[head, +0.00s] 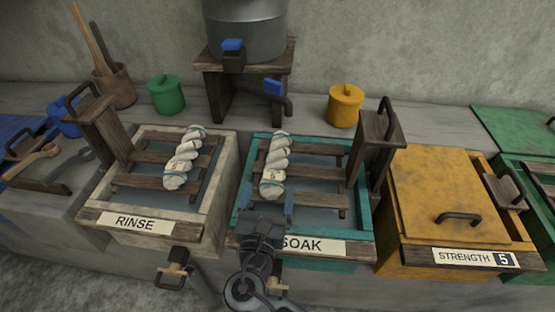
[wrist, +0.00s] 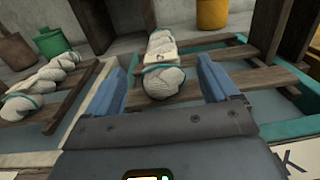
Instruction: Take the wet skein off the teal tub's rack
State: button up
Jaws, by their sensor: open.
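A white twisted skein (head: 275,168) with teal ties lies on the wooden rack (head: 323,175) of the teal tub (head: 361,222), labelled SOAK. My gripper (head: 268,205) is open at the near end of this skein, low over the tub's front. In the wrist view the skein (wrist: 161,72) lies ahead between the two blue fingers of my gripper (wrist: 168,82), with space on both sides. I cannot tell whether the fingers reach around its near end. Water shows under the rack slats.
A second white skein (head: 184,160) lies on the rack of the pale RINSE tub (head: 225,180) to the left. A yellow lidded tub (head: 440,190) stands right. A upright wooden handle post (head: 381,130) rises at the teal tub's right. A metal pot (head: 245,30) stands behind on a wooden stand (head: 222,95).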

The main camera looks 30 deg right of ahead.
aim_at(272, 180)
jog(key=x, duration=0.5)
jog(key=shift+f, duration=0.15)
jog(key=c, duration=1.4)
